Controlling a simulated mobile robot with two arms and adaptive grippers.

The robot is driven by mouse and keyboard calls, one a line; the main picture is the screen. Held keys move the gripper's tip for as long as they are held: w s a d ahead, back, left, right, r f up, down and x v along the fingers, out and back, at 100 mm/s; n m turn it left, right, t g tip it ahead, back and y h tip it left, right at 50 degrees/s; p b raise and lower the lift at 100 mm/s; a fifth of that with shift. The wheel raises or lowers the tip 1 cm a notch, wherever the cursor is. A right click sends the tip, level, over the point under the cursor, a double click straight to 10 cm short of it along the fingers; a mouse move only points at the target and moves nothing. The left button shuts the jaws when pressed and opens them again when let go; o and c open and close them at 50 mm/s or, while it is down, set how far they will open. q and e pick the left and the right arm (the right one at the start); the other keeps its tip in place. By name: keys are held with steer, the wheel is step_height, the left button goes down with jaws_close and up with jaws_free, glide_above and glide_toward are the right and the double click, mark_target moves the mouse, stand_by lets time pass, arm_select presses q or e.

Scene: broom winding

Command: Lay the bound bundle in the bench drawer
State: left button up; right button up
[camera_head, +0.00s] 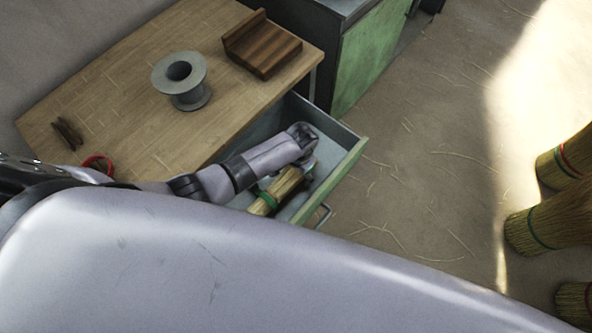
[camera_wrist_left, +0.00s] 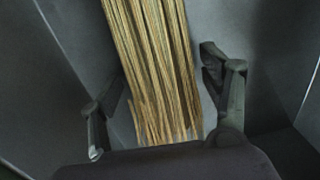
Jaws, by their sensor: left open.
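The bench drawer (camera_head: 341,169) is pulled out, with a green front and a grey inside. The bound bundle (camera_head: 266,203) of straw lies in it, with a green band around it. My left arm reaches over the drawer, and the left gripper (camera_head: 306,166) is down inside it, above one end of the bundle. In the left wrist view the straw (camera_wrist_left: 157,70) runs between the two spread fingers of the gripper (camera_wrist_left: 165,110), which stand apart from it. Part of the bundle is hidden under my arm in the head view. My right gripper is not in view.
The wooden bench (camera_head: 112,90) carries a grey spool (camera_head: 190,98), a brown wooden block (camera_head: 262,47), a red ring-shaped item (camera_head: 97,162) and small dark tools (camera_head: 68,132). A green cabinet (camera_head: 368,55) stands behind the drawer. Brooms (camera_head: 545,222) stand at the right on a straw-littered floor.

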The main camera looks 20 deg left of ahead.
arm_select(q)
step_height(320, 180, up, 12)
steer(key=shift+d, duration=0.4)
stand_by(0.4)
steer(key=shift+s+r, duration=0.1)
